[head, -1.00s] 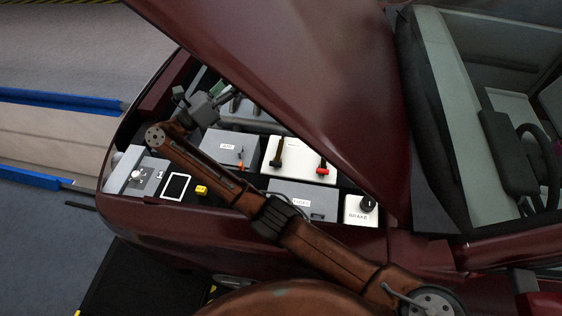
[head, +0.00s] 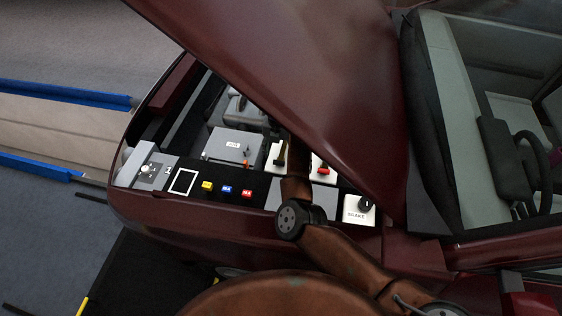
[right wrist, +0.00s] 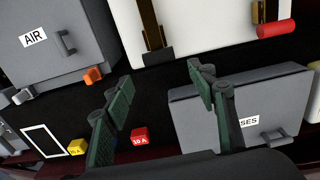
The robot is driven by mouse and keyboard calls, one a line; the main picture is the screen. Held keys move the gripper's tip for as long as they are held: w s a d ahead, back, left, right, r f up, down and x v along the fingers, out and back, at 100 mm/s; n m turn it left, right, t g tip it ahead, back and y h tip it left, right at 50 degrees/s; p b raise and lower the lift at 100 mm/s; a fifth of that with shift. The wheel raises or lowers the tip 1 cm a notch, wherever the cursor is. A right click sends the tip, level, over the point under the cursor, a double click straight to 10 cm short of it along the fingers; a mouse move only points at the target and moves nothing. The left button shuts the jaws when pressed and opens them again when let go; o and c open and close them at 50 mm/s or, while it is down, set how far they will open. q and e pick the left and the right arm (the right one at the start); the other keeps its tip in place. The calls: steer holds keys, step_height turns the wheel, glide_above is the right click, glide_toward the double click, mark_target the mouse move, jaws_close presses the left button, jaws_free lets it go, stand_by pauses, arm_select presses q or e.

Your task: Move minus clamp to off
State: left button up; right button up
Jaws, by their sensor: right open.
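The white battery (head: 270,161) stands in the open front bay; it also shows at the top of the right wrist view (right wrist: 205,35). A dark clamp with a brass-coloured bar, which looks like the minus clamp (head: 281,153), is at its left side. In the right wrist view this clamp (right wrist: 157,52) lies ahead of my fingers, apart from them. A red clamp (head: 322,170) is at the battery's right side; it also shows in the right wrist view (right wrist: 276,28). My right gripper (right wrist: 160,82) is open and empty. The hood hides it in the head view. My left gripper is out of view.
The raised hood (head: 300,70) overhangs the bay. A grey AIR box (right wrist: 60,50) and a grey fuse box (right wrist: 250,105) flank the fingers. Small yellow (head: 207,185), blue (head: 227,190) and red (head: 247,194) fuses and a BRAKE knob (head: 365,204) line the front.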

mark_target(279, 164)
step_height(279, 164, down, 6)
steer(key=shift+d+r+b, duration=0.1)
steer(key=shift+r+b, duration=0.1)
steer(key=shift+b, duration=0.15)
steer(key=shift+c, duration=0.4)
jaws_close()
